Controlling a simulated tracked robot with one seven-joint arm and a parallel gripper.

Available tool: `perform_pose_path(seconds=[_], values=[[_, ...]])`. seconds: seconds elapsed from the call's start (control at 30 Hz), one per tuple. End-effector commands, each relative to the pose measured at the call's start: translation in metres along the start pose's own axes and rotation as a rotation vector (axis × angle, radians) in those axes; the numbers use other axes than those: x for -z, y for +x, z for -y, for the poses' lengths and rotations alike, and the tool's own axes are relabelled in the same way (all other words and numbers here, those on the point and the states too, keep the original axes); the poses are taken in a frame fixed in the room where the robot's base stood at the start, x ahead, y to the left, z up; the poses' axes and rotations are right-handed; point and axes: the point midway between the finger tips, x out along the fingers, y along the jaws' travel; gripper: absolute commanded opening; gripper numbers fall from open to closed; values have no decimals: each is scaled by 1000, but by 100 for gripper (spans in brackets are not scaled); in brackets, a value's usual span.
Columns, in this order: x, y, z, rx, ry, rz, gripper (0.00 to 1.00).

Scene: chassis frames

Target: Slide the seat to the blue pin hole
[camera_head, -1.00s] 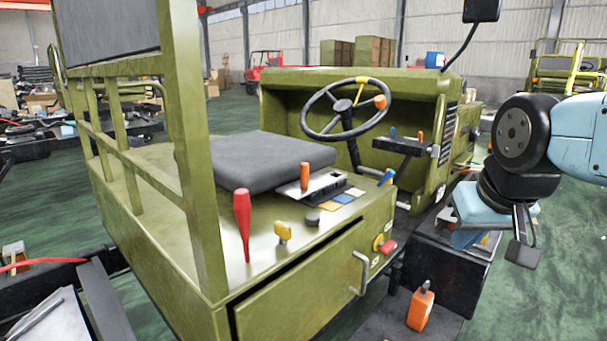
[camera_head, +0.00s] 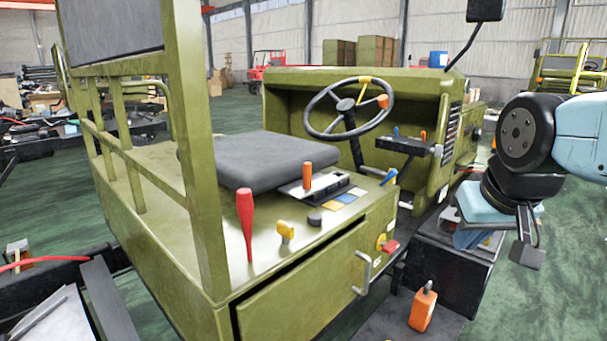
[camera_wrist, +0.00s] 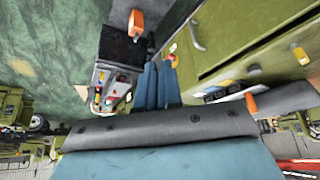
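The seat is a dark grey cushion (camera_head: 255,160) on the green vehicle body, behind the steering wheel. An orange-handled pin (camera_head: 307,176) stands upright in a metal plate (camera_head: 318,185) at the seat's near right edge. Beside the plate lie a yellow patch (camera_head: 332,205), a blue patch (camera_head: 346,198) and a white patch (camera_head: 357,191); holes in them are too small to make out. My gripper is at the far right, apart from the seat and pin. In the wrist view its two blue fingers (camera_wrist: 157,85) lie close together with nothing visible between them.
A red lever (camera_head: 245,222) and a yellow knob (camera_head: 286,230) rise from the near deck. A drawer handle (camera_head: 364,272) sticks out in front. A black box (camera_head: 450,270) and an orange object (camera_head: 422,306) are low at the right. Green floor is open beyond my gripper.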

Motion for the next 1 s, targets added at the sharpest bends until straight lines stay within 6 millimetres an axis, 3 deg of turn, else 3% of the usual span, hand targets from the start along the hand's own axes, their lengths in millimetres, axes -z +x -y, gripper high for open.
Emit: perform_pose_path(seconds=[0.17,0.47,1.0], values=[[17,-5,4,6,-10,19,23],[87,-18,29,25,-50,99,51],[209,-13,97,52,-129,249,51]])
